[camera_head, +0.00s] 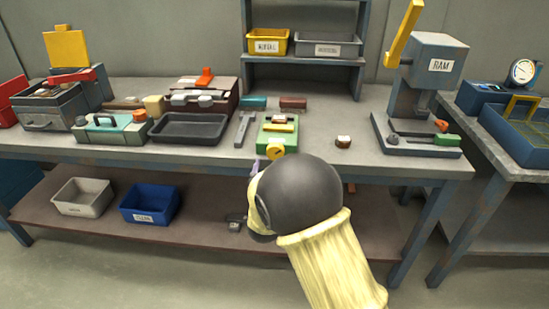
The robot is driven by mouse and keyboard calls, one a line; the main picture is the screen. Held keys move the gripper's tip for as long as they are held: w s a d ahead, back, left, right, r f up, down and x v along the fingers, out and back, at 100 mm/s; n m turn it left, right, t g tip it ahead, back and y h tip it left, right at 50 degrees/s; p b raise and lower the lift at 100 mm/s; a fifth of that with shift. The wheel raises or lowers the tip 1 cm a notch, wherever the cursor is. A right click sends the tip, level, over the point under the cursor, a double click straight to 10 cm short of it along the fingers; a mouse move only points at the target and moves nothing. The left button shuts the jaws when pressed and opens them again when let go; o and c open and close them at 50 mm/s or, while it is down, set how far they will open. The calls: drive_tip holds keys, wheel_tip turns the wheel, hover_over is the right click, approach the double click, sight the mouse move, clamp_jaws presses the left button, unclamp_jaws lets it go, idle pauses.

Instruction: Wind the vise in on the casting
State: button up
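A small green vise-like fixture (278,136) sits near the front edge of the bench, with a yellow round knob (276,152) on its front face. A pale piece with a reddish part on it (282,121) lies on its top; I cannot tell for sure that this is the casting, or whether the jaws touch it. My arm reaches in from the bottom right, and its dark round joint is just in front of the knob. Only a sliver of my gripper (255,168) seems to show left of that joint, just below the knob; its fingers are mostly hidden.
A wrench-like grey tool (245,129) lies left of the fixture, beside a black tray (189,129). A small brown round piece (343,142) sits to the right. The press labelled RAM (440,66) stands farther right. White (82,207) and blue (150,215) bins sit on the lower shelf.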

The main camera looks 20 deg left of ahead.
sight(275, 155)
drive_tip(key=x, duration=0.5)
drive_tip(key=shift+w, duration=0.2)
drive_tip(key=c, duration=1)
drive_tip(key=shift+b, duration=0.3)
